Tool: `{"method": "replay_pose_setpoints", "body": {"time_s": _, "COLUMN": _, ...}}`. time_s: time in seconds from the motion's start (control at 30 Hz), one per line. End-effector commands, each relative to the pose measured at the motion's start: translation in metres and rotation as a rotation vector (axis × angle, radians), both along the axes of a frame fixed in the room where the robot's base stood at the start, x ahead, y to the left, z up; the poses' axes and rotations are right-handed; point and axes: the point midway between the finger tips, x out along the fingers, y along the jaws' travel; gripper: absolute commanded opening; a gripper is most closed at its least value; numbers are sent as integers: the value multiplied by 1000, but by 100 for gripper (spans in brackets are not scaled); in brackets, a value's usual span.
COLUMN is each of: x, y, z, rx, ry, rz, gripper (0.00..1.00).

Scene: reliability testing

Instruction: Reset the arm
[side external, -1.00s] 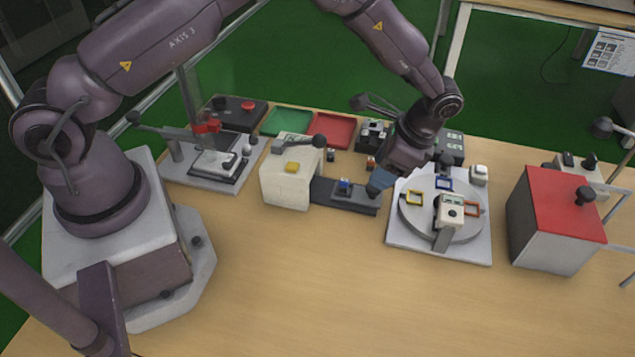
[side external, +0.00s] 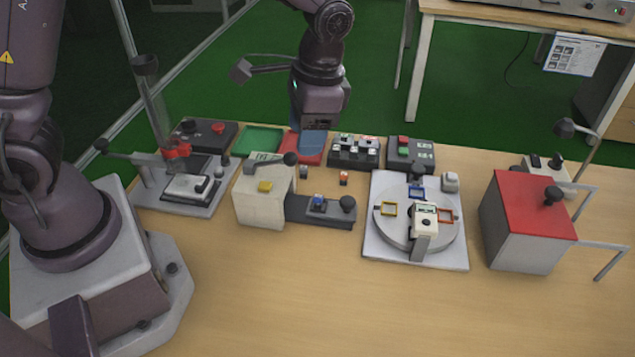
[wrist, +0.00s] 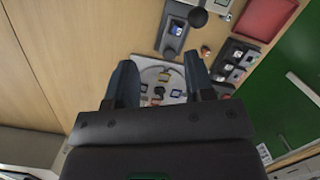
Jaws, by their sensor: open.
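My gripper (side external: 311,147) hangs above the back of the table, in front of the red tray (side external: 290,148) in the side view. In the wrist view my gripper (wrist: 160,82) shows two dark fingers spread wide with nothing between them. Beyond the fingers the wrist view shows the round turntable (wrist: 160,75) and the slide fixture (wrist: 175,32). The gripper appears apart from the objects below it.
A beige press block (side external: 262,200) with a dark slide, a turntable fixture (side external: 385,245) and a red-topped box (side external: 530,215) stand along the table. A clamp station (side external: 190,190) is at left. Green tray (side external: 258,139) lies behind. The front table is clear.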

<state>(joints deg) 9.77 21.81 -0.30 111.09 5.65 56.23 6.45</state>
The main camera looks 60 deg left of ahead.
Motion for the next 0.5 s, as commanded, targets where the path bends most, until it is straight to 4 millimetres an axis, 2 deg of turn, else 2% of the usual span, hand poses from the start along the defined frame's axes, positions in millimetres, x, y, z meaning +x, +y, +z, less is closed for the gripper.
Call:
{"method": "replay_pose_setpoints", "body": {"time_s": 0.03, "x": -12, "y": 5, "z": 20, "rx": -15, "ry": -47, "rz": 36, "gripper": 49}}
{"method": "replay_pose_setpoints", "body": {"time_s": 0.2, "x": -52, "y": 18, "z": 64, "rx": -60, "ry": -181, "rz": 145, "gripper": 49}}
{"method": "replay_pose_setpoints", "body": {"time_s": 0.3, "x": -77, "y": 25, "z": 84, "rx": -86, "ry": -263, "rz": 201, "gripper": 49}}
{"method": "replay_pose_setpoints", "body": {"time_s": 0.5, "x": -123, "y": 37, "z": 112, "rx": -136, "ry": -436, "rz": 283, "gripper": 49}}
